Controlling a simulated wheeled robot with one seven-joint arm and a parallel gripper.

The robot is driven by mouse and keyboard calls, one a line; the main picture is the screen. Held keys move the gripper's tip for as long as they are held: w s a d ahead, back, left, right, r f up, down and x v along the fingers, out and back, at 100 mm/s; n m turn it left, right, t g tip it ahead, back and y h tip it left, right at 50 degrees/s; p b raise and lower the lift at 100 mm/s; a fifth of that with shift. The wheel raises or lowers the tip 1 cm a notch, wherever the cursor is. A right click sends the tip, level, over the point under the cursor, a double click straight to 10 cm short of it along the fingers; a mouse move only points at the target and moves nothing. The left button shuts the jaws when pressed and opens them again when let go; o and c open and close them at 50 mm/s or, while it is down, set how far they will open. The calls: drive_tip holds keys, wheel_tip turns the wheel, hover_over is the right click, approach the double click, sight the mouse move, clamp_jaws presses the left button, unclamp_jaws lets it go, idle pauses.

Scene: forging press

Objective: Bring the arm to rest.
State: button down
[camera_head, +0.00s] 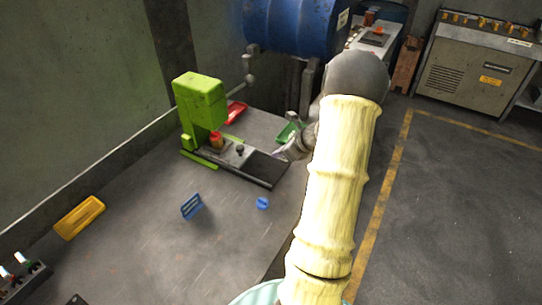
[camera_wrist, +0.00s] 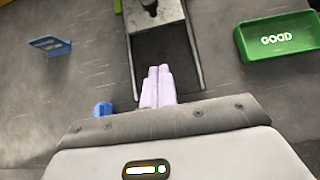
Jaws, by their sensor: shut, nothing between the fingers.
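My gripper (camera_wrist: 159,72) is shut and empty, its two pale fingers together in the wrist view. It is above the table, over the dark near end of the press slide (camera_wrist: 165,45). In the head view my arm, in a cream sleeve, reaches forward on the right. The gripper (camera_head: 277,153) shows small there beside the end of the slide, partly hidden by my wrist. The green press (camera_head: 200,100) stands at the back of the table (camera_head: 150,215).
A green tray marked GOOD (camera_wrist: 278,38) lies right of the gripper. A red tray (camera_head: 236,112) is behind the press. A blue stand (camera_head: 191,206), a blue round piece (camera_head: 262,203) and a yellow tray (camera_head: 79,217) lie on the table. A blue drum (camera_head: 292,24) stands behind.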

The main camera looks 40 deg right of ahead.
drive_tip(key=s+a+r+n+g+h+p, duration=0.1)
drive_tip(key=s+a+r+n+g, duration=0.1)
drive_tip(key=s+a+n, duration=0.3)
drive_tip(key=s+a+r+n+g+h+p, duration=0.1)
drive_tip(key=s+a+r+n+g, duration=0.1)
drive_tip(key=a+n, duration=1.2)
drive_tip(key=s+a+r+n+g+h+p, duration=0.1)
drive_tip(key=s+a+r+n, duration=0.3)
drive_tip(key=s+a+n, duration=0.3)
drive_tip(key=a+n, duration=0.3)
drive_tip(key=n, duration=0.2)
drive_tip(key=shift+s+a+r+n+g, duration=0.2)
drive_tip(key=shift+s+r+n+g, duration=0.1)
drive_tip(key=shift+s+g, duration=0.1)
